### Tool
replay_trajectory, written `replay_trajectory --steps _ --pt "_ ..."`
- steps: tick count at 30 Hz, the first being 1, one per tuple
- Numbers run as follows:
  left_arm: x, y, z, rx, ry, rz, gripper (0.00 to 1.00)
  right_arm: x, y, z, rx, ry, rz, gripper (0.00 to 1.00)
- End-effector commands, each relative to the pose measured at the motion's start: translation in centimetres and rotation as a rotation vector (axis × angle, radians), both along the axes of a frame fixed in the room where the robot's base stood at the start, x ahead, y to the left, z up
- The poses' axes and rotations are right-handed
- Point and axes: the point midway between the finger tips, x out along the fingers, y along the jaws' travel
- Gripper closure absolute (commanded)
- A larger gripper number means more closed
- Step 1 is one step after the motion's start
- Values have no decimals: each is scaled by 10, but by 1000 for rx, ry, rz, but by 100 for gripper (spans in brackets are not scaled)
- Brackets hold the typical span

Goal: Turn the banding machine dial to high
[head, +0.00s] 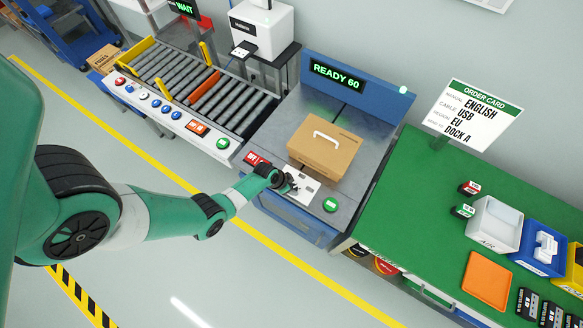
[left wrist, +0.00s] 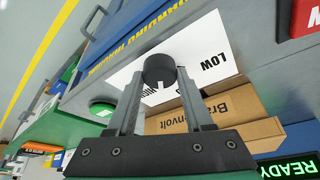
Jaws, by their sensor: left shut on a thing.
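The banding machine (head: 318,110) stands in the middle of the head view, with a lit "READY 60" display. My left gripper (head: 287,184) is at its front control panel. In the left wrist view the fingers are shut on the black round dial (left wrist: 158,68). The dial sits on a white label plate (left wrist: 205,50); the plate also shows in the head view (head: 309,187). "LOW" is readable to the right of the dial. Other lettering is partly hidden behind the fingers. My right gripper is not in view.
A closed cardboard box (head: 321,152) with a white handle lies on the machine top. A green button (head: 331,205) is right of the dial, and a red switch (head: 254,159) is left. A roller conveyor (head: 205,90) stands left, a green workbench (head: 420,215) right.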

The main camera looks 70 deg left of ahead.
Motion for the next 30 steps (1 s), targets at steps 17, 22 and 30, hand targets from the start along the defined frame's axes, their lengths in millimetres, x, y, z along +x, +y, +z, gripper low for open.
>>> replay_trajectory --steps 17,22,30 --pt "0 2 0 1 1 -246 100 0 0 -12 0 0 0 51" --pt "0 2 0 2 1 -253 100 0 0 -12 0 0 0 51" --pt "0 2 0 2 2 -253 42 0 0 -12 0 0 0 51"
